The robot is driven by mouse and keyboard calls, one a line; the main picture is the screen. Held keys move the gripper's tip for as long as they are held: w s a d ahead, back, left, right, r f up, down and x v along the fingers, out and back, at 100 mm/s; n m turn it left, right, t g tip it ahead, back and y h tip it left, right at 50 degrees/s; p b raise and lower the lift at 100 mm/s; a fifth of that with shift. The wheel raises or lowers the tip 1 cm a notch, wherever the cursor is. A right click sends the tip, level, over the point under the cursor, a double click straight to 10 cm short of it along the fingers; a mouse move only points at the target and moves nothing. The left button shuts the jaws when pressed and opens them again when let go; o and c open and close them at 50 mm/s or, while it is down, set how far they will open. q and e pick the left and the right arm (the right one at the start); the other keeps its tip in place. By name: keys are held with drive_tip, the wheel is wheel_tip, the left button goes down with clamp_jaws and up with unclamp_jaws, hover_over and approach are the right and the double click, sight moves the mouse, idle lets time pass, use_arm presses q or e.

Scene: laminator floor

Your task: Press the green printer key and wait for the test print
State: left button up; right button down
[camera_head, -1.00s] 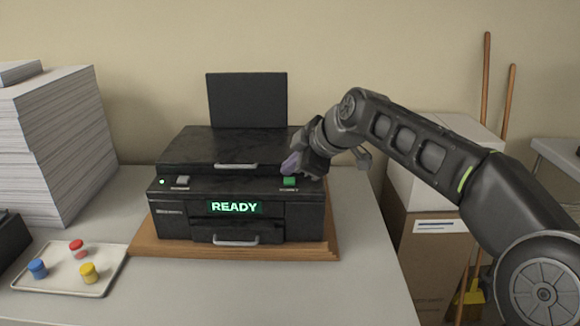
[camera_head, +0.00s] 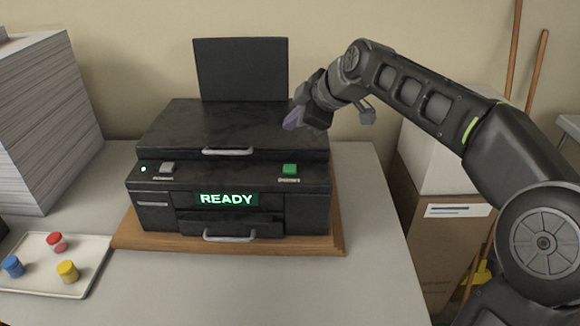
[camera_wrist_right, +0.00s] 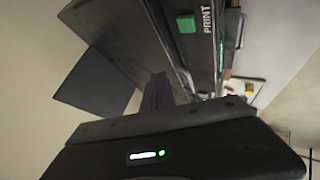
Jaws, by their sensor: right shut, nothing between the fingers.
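The black printer (camera_head: 160,215) stands on a wooden board on the table. Its display (camera_head: 227,199) reads READY in green. The green key (camera_head: 290,169) is on the right of its front ledge, and a grey key (camera_head: 167,167) is on the left beside a small lit lamp. My right gripper (camera_head: 292,122) is shut and empty, above and behind the green key and apart from it. In the right wrist view the green key (camera_wrist_right: 186,23) shows near the top beside the word PRINT, with the purple-grey fingertips (camera_wrist_right: 157,92) below it. My left gripper is not in view.
A tall paper stack (camera_head: 45,120) stands at the left. A tray (camera_head: 85,278) with red, blue and yellow pots lies at the front left. Cardboard and white boxes (camera_head: 435,235) and broom handles stand right of the table. The table right of the printer is clear.

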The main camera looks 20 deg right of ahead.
drive_tip(key=b, duration=0.5)
hover_over(293, 169)
wheel_tip(293, 169, down, 7)
drive_tip(key=shift+f, duration=0.1)
drive_tip(key=shift+f+b, duration=0.6)
drive_tip(key=shift+f, duration=0.15)
idle(1.2)
drive_tip(key=shift+f+b, duration=0.4)
drive_tip(key=shift+b, duration=0.15)
